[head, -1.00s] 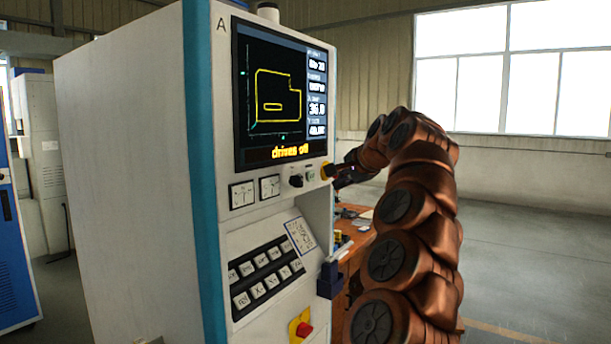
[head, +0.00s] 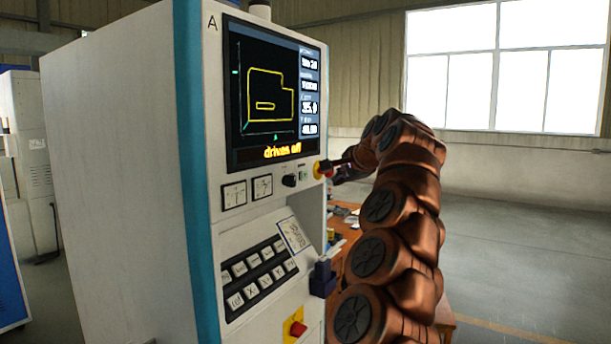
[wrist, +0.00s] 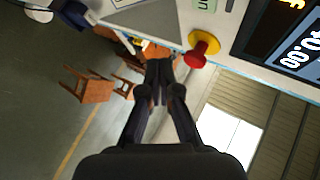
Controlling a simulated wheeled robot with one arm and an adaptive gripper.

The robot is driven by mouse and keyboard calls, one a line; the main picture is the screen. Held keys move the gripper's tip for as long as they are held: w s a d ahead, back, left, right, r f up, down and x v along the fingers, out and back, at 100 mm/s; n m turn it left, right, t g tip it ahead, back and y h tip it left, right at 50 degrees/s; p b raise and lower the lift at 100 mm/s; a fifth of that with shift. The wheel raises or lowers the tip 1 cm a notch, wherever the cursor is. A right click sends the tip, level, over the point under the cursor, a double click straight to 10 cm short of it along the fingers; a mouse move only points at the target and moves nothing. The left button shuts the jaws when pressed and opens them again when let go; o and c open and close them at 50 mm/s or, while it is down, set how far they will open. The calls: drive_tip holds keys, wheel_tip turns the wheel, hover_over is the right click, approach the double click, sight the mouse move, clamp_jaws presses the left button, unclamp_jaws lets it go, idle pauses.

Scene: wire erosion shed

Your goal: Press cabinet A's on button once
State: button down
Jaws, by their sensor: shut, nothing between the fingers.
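Cabinet A (head: 120,180) stands at left in the head view, with a lit screen (head: 265,95) reading "drives off". Below the screen's right corner is a small pale patch with green, apparently the on button (head: 303,174); details are too small to tell. Right of it is a red mushroom knob on a yellow base (head: 320,170), also in the wrist view (wrist: 197,56). In the wrist view a label ending in "n" (wrist: 203,4) is cut by the top edge. My gripper (wrist: 159,72) is shut and empty, beside the red knob; contact cannot be told.
A black knob (head: 289,181) and two dials (head: 248,189) sit left of the on button. A keypad (head: 260,275) and a second red knob on yellow (head: 297,329) are lower. A dark block (head: 323,278) juts from the right edge. Wooden stools (wrist: 88,84) stand beyond.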

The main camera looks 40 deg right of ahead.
drive_tip(key=w+a+p, duration=0.2)
drive_tip(key=w, duration=0.4)
drive_tip(key=shift+w, duration=0.35)
drive_tip(key=shift+w, duration=0.1)
idle(1.1)
drive_tip(key=shift+w+a, duration=0.1)
drive_tip(key=shift+w, duration=0.2)
drive_tip(key=shift+w+a+p, duration=0.15)
drive_tip(key=shift+w+p, duration=0.2)
drive_tip(key=shift+p, duration=0.05)
idle(0.8)
drive_tip(key=shift+s, duration=0.1)
drive_tip(key=shift+s+d+b, duration=0.25)
drive_tip(key=shift+s+b, duration=0.15)
drive_tip(key=shift+s, duration=0.3)
drive_tip(key=shift+s, duration=0.1)
drive_tip(key=shift+s+d+b, duration=0.25)
drive_tip(key=shift+s+b, duration=0.1)
drive_tip(key=shift+s, duration=0.4)
drive_tip(key=shift+s+d+b, duration=0.25)
drive_tip(key=shift+s+b, duration=0.05)
drive_tip(key=shift+s, duration=0.45)
drive_tip(key=shift+s+d+b, duration=0.25)
drive_tip(key=shift+s+b, duration=0.1)
drive_tip(key=shift+s, duration=0.4)
